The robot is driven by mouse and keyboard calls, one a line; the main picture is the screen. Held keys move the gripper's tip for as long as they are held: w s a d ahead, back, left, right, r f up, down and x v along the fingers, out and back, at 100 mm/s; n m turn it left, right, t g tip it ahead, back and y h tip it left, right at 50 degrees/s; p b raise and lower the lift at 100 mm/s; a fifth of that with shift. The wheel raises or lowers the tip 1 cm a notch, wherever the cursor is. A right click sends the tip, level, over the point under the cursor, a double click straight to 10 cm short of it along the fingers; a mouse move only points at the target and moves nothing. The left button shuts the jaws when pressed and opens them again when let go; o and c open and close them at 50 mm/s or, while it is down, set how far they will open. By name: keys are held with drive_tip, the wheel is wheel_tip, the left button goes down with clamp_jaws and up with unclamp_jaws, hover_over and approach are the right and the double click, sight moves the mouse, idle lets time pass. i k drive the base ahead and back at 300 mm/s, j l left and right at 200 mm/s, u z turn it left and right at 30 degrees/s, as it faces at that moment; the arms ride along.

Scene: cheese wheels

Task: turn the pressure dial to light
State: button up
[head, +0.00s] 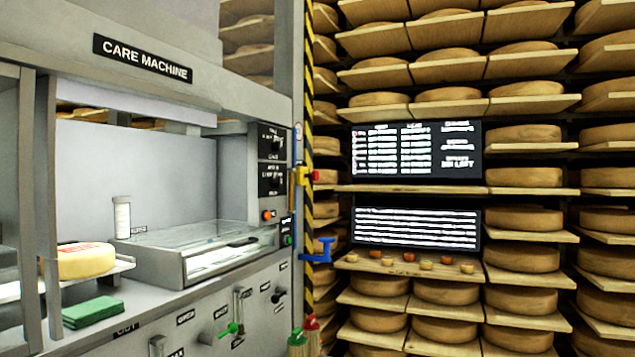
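The care machine (150,60) fills the left side of the head view. On its right post is a control panel with two black dial plates, an upper one (271,143) and a lower one (271,181). Each has small white lettering that is too small to read surely. I cannot tell which one is the pressure dial, or where either knob points. An orange-red button (268,215) sits below them, and a green button (287,240) sits lower right. My gripper does not show in this view.
A pale cheese wheel (86,260) lies on a board at left, near a green pad (95,312). A blue bracket (319,250) and a red-yellow fitting (304,176) stick out beside the panel. Shelves of cheese wheels and two black boards (416,152) stand behind.

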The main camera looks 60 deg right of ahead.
sight(276, 183)
drive_tip(key=z, duration=1.45)
drive_tip(key=i+z, duration=0.15)
drive_tip(key=i, duration=0.35)
drive_tip(key=i+j+z, duration=0.1)
drive_tip(key=i, duration=0.4)
drive_tip(key=i+j+z, duration=0.15)
drive_tip(key=i, duration=0.35)
drive_tip(key=i+j+z, duration=0.1)
drive_tip(key=i, duration=0.4)
